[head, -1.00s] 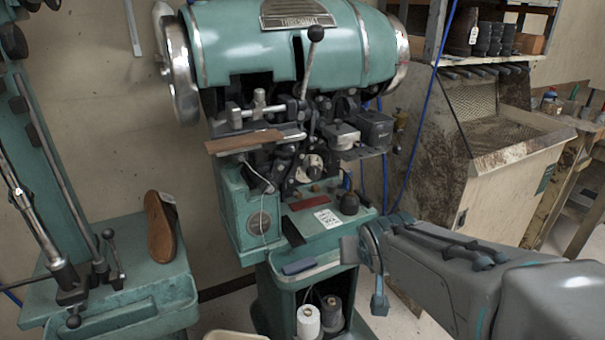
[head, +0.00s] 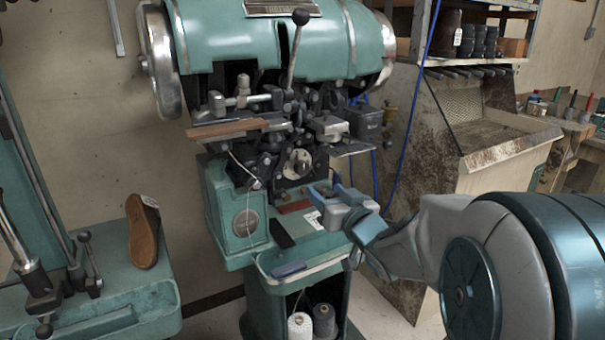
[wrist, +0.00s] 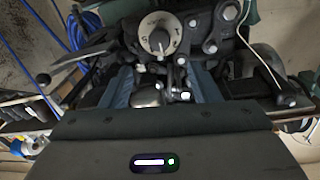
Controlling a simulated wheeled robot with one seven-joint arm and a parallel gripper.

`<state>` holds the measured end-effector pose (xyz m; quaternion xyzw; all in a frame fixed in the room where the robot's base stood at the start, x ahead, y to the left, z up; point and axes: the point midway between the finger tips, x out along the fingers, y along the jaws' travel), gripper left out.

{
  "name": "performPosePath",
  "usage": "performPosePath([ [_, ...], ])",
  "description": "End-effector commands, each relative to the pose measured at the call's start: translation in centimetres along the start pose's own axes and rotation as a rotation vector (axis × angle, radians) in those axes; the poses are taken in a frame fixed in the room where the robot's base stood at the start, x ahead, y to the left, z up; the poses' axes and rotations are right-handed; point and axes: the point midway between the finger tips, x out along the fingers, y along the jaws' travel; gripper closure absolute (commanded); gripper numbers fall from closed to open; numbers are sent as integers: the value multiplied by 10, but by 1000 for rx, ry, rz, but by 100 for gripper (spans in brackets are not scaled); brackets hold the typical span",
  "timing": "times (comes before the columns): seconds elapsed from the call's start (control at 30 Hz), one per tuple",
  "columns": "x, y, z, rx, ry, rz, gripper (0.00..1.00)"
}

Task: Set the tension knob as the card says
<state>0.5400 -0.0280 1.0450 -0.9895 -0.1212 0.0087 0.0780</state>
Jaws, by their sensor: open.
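The tension knob is a round pale dial (head: 298,163) with a grey centre, low on the front of the green stitcher. In the wrist view the dial (wrist: 158,36) shows a few dark marks around its rim. They are too small to read surely, and so is the knob's setting. The white printed card (head: 314,219) lies on the machine's ledge, partly hidden by my gripper; its print is unreadable. My gripper (head: 334,192) is open and empty, in front of and to the right of the dial, apart from it. Its two bluish fingers also show in the wrist view (wrist: 158,88).
A long lever (head: 296,50) rises above the mechanism. A wooden piece (head: 228,128) juts out at left, with a thin cable below. A dark block (head: 282,233) and a red strip (head: 293,206) lie on the ledge. A brown shoe sole (head: 143,232) stands on the left bench.

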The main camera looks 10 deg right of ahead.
Motion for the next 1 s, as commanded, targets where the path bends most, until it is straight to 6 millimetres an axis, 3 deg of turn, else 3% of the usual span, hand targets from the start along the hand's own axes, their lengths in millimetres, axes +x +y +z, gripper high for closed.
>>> performPosePath([
  [0.3, 65, -1, 1, 1, -2, -2, 44],
  [0.5, 98, -1, 0, 0, -2, -1, 44],
  [0.7, 115, 0, 0, 0, -2, 1, 44],
  [1.0, 118, 0, 0, -1, -1, 1, 44],
])
